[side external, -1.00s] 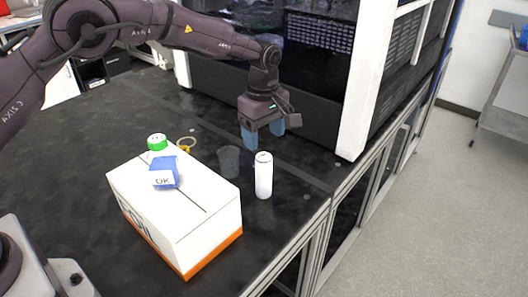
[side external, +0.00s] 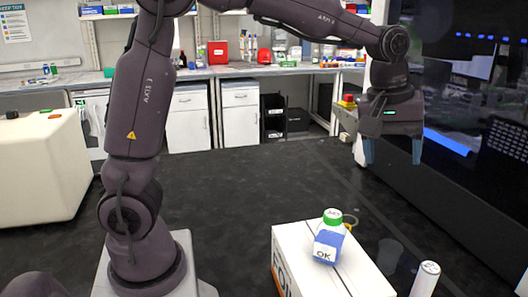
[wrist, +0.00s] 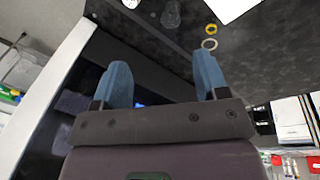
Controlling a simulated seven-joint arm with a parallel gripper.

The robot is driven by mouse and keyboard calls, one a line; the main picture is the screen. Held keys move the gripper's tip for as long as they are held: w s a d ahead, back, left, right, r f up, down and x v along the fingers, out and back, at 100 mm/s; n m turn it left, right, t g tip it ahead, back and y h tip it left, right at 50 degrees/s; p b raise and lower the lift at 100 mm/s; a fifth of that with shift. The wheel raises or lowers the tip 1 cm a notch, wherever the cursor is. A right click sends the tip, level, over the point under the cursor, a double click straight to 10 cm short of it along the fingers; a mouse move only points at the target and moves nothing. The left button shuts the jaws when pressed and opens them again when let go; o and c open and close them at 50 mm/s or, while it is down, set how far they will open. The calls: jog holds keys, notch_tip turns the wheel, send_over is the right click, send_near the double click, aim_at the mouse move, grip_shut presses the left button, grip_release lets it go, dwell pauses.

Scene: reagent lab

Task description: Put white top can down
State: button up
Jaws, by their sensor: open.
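The white top can (side external: 425,280) stands upright on the black table at the lower right of the side view, partly cut off by the frame's bottom edge. A small white shape at the top edge of the wrist view may be the same can. My gripper (side external: 393,155) is open and empty, raised well above the table and clear of the can. In the wrist view its two blue fingers (wrist: 161,66) are spread apart with nothing between them.
A white box (side external: 318,262) carries a green-capped bottle (side external: 328,240) with a blue label. A clear beaker (side external: 389,252) stands between box and can. A yellow ring (wrist: 211,29) lies nearby. A dark machine stands at the right. The table's middle is bare.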

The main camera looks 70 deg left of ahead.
jog(key=s+a+m+t, duration=0.3)
jog(key=s+m, duration=0.6)
jog(key=s, duration=1.2)
jog(key=shift+s+a+r+m+y, duration=0.25)
jog(key=shift+s+a+m+y, duration=0.05)
jog(key=shift+s+a, duration=0.1)
